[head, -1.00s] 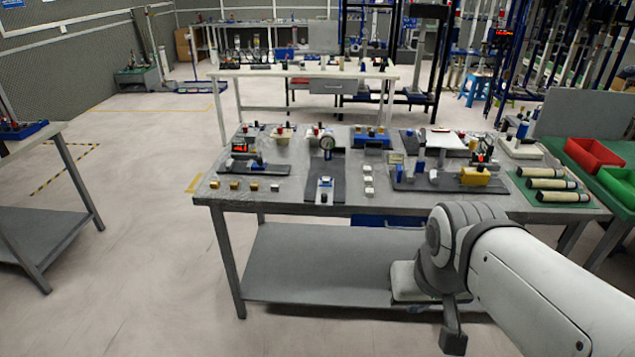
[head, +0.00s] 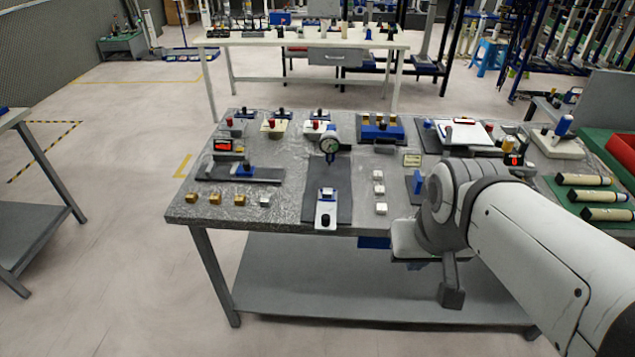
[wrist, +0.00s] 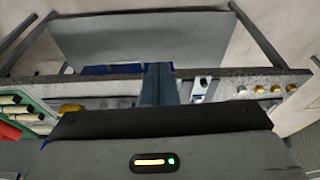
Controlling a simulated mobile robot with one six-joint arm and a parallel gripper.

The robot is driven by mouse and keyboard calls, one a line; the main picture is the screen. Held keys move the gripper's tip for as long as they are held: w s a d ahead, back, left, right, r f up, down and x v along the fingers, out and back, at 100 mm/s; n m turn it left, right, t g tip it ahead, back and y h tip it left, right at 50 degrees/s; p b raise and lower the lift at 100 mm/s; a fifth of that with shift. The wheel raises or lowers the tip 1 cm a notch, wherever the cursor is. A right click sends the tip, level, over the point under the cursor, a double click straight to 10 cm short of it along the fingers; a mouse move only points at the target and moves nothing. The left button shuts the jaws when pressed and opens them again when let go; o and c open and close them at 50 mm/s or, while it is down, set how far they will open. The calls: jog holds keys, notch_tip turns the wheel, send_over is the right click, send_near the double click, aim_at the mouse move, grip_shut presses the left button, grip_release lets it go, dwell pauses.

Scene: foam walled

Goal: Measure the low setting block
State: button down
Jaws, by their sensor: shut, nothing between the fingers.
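The low setting block cannot be singled out. Three gold blocks (head: 214,198) and a silver one (head: 264,200) stand in a row along the workbench's front left. Three pale blocks (head: 379,190) stand in a column right of the centre. Between them is a dial gauge (head: 329,146) on a dark stand, with a white and blue fixture (head: 326,208) in front. My gripper (wrist: 158,85) is shut and empty in the wrist view, before the bench's front edge. In the head view its fingers cannot be made out beyond my arm.
The grey workbench (head: 290,215) also bears red-lit displays (head: 223,145), a blue fixture (head: 382,132) and a white tray (head: 465,134). Cylinders (head: 590,197) and a red bin (head: 620,150) are at the right. A lower shelf (head: 300,280) lies beneath.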

jog(key=shift+s+d, duration=0.1)
jog(key=shift+d, duration=0.05)
jog(key=n+t+h+b, duration=0.6)
jog(key=n+t+b, duration=0.8)
jog(key=n+b, duration=2.1)
send_near(324, 222)
jog(key=w+m+b, duration=0.1)
jog(key=b, duration=0.1)
jog(key=w+d+b, duration=0.1)
jog(key=w+b, duration=0.1)
jog(key=w+d+m+b, duration=0.1)
jog(key=w+b, duration=0.1)
jog(key=shift+m, duration=0.3)
jog(key=shift+w+d+r, duration=0.1)
jog(key=shift+w+d, duration=0.1)
jog(key=shift+w, duration=0.5)
